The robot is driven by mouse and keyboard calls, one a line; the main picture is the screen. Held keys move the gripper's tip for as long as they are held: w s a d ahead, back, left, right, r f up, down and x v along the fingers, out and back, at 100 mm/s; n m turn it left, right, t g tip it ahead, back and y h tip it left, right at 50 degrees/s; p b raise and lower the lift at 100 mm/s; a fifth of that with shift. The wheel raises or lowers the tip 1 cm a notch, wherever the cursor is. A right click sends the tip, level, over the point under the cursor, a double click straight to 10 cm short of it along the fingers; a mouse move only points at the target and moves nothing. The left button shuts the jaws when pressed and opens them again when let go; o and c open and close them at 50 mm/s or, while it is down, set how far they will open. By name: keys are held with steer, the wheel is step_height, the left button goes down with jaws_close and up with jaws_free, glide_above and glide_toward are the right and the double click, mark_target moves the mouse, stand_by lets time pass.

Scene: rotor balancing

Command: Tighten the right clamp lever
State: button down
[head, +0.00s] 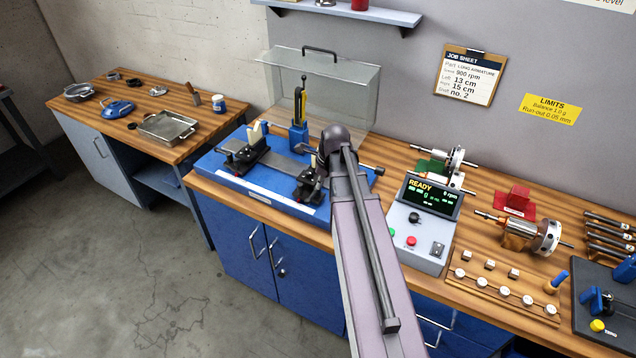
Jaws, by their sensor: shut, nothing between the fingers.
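The blue balancing stand (222,172) sits on the wooden bench, with a left pedestal (246,157) and a right pedestal (311,187) on its rail. The right clamp lever is not clearly made out; my arm covers much of that pedestal's right side. My arm reaches up from the bottom of the picture, and its wrist end is over the right pedestal. My gripper (309,151) shows only as a small dark shape left of the wrist, close to the right pedestal's top. It is shut and empty. Whether it touches the lever cannot be told.
A clear guard (335,75) stands open behind the stand. A side bench (105,105) holds a metal tray.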

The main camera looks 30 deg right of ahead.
steer(key=shift+p+v, duration=1)
steer(key=shift+v, duration=0.4)
steer(key=s+a+f+n+b, duration=0.1)
steer(key=s+a+f+n, duration=0.1)
steer(key=a+n, duration=0.4)
steer(key=s+a+f+n+g+h+b, duration=0.1)
steer(key=s+a+n, duration=0.3)
steer(key=n, duration=0.9)
steer(key=s+a+f+n+g+b, duration=0.1)
steer(key=s+a+f+n+b, duration=0.1)
steer(key=a+n, duration=0.7)
steer(key=shift+s+a+f+h+b, duration=0.3)
steer(key=shift+s+a+b, duration=0.05)
steer(key=shift+s+b, duration=0.25)
steer(key=c, duration=1.4)
jaws_free()
